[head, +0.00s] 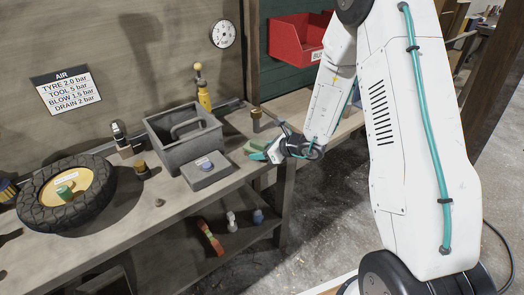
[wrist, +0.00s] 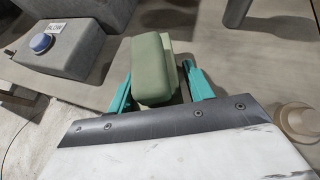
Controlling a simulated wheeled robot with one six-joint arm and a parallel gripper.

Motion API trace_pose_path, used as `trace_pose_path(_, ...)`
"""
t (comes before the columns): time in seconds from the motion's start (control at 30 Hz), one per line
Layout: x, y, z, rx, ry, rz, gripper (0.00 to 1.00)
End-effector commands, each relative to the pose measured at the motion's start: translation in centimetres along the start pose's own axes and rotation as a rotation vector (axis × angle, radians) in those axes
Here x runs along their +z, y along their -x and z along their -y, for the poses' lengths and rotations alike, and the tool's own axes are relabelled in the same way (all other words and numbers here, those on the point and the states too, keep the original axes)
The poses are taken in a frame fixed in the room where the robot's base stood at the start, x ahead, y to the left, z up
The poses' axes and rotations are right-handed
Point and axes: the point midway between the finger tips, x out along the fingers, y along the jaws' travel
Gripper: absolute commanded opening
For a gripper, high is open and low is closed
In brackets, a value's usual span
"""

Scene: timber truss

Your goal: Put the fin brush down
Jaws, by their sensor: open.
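The fin brush appears to be the green block with a paler layer along one side (wrist: 152,70). In the head view it is a small green shape (head: 254,146) at the front right of the workbench (head: 150,218), partly hidden by my gripper. My gripper (head: 264,154) is at the bench edge there. In the wrist view its teal fingers (wrist: 158,78) are open on either side of the block, with a visible gap on the right. The block seems to rest on the bench top; its underside is hidden.
A grey box with a blue button (head: 206,168) and a grey tote (head: 186,138) stand left of the brush. A brown-topped cylinder (head: 256,120) stands behind it. A tyre (head: 42,212) lies farther left. A lower shelf (head: 188,258) holds several small items.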

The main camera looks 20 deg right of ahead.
Motion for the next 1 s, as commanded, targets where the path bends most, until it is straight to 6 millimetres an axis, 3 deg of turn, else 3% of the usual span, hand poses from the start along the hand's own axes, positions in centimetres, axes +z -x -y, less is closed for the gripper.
trace_pose_path(0.03,-1.0,-0.2,-0.9,0.017,-0.002,-0.022,0.65)
trace_pose_path(0.27,-1.0,-0.2,-1.0,0.020,0.000,-0.022,0.65)
trace_pose_path(0.47,0.1,0.4,-0.9,0.017,0.001,-0.020,0.65)
trace_pose_path(0.8,0.5,8.1,-0.1,0.002,-0.003,-0.010,0.65)
trace_pose_path(1.0,0.6,11.4,-0.1,0.002,-0.002,-0.009,0.65)
